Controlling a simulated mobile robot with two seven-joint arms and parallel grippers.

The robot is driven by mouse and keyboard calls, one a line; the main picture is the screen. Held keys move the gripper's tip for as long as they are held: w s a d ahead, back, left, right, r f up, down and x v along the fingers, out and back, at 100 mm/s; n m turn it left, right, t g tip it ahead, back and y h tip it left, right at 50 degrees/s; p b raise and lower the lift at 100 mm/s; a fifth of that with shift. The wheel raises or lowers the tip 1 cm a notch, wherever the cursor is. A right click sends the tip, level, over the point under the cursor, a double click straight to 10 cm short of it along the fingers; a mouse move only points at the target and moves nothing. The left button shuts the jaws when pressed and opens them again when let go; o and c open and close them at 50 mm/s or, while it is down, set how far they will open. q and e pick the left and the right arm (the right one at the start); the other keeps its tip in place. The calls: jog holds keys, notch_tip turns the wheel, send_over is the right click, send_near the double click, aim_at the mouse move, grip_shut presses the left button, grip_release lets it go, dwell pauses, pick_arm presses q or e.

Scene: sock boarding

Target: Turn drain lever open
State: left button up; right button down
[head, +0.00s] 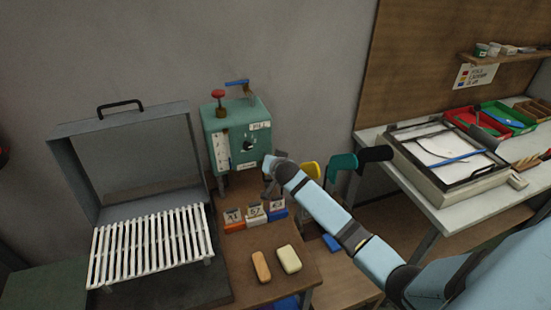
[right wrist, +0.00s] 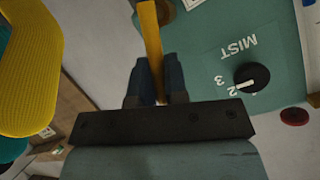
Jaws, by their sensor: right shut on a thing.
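The teal steam box (head: 238,118) stands against the wall at the back of the wooden table, with a black knob (head: 247,145) on its front. In the right wrist view the box face (right wrist: 225,35) shows the word MIST and a black dial (right wrist: 252,77). My right gripper (head: 270,172) is at the box's lower right side. In the right wrist view the fingers (right wrist: 156,85) are shut on a narrow yellow lever (right wrist: 150,30), which extends up past them. My left gripper is not in view.
Foot-shaped forms in yellow (head: 311,168), teal (head: 343,162) and black (head: 375,154) stand close right of my gripper. An open grey case with a white rack (head: 150,245) is at left. Two soap-like blocks (head: 289,259) lie on the table (head: 240,285).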

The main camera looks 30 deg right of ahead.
jog(key=a+n+h, duration=0.1)
jog(key=a+n+h+b, duration=0.1)
jog(key=shift+w+r+n, duration=0.2)
jog(key=shift+w+n, duration=0.05)
jog(key=shift+n, duration=0.15)
jog(key=shift+h, duration=0.3)
jog(key=c, duration=1.2)
grip_release()
jog(key=shift+o, duration=0.2)
jog(key=b+v, duration=0.1)
jog(key=v, duration=1.3)
jog(key=shift+w+r, duration=0.15)
jog(key=shift+r, duration=0.05)
